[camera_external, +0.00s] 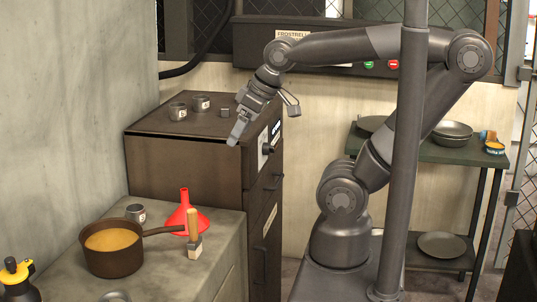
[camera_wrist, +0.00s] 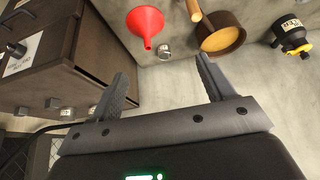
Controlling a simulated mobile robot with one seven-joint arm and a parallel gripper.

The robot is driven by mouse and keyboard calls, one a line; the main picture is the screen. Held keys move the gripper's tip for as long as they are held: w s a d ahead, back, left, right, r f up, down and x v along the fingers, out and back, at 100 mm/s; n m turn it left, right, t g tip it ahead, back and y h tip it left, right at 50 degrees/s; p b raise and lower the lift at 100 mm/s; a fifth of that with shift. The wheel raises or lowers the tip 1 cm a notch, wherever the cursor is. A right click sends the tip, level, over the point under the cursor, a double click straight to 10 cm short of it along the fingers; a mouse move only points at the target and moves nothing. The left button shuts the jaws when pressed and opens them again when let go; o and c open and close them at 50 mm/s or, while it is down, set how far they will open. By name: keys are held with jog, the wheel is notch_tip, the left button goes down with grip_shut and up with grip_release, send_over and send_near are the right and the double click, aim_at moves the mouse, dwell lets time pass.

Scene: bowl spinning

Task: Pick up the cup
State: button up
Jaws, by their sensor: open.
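Several small metal cups are in view, and I cannot tell which one the task means. In the external view two cups, (camera_external: 178,111) and (camera_external: 201,103), stand on top of the dark cabinet, with a smaller metal piece (camera_external: 225,112) beside them. Another metal cup (camera_external: 135,213) stands on the counter behind the pot; a cup (camera_wrist: 164,51) shows beyond my fingertips in the wrist view. My gripper (camera_external: 236,134) hangs above the cabinet's front right edge, right of the cabinet-top cups. Its fingers (camera_wrist: 163,70) are apart with nothing between them.
The counter (camera_external: 222,240) holds a brown pot (camera_external: 112,262) of orange contents, a red funnel (camera_external: 184,218) and a wooden-handled brush (camera_external: 194,240). A black-and-yellow bottle (camera_external: 16,280) is at the near left. The dark cabinet (camera_external: 180,160) rises behind the counter. A shelf (camera_external: 430,151) holds dishes.

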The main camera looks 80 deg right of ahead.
jog(key=w+d+r+m+g+h, duration=0.1)
jog(key=w+d+r, duration=0.1)
jog(key=w+r, duration=0.15)
jog(key=w+d+r+m, duration=0.1)
jog(key=w+d+r, duration=0.1)
jog(key=w, duration=0.3)
jog(key=m+g, duration=0.4)
jog(key=m, duration=0.5)
send_over(185, 115)
jog(key=d, duration=0.2)
jog(key=f, duration=0.6)
jog(key=shift+w+d+f, duration=0.1)
jog(key=shift+w+f, duration=0.05)
jog(key=shift+w, duration=0.25)
jog(key=shift+w+d+f, duration=0.1)
jog(key=shift+f, duration=1.4)
jog(key=shift+w+f, duration=0.1)
jog(key=shift+f, duration=1.35)
jog(key=shift+c, duration=0.4)
jog(key=c, duration=1)
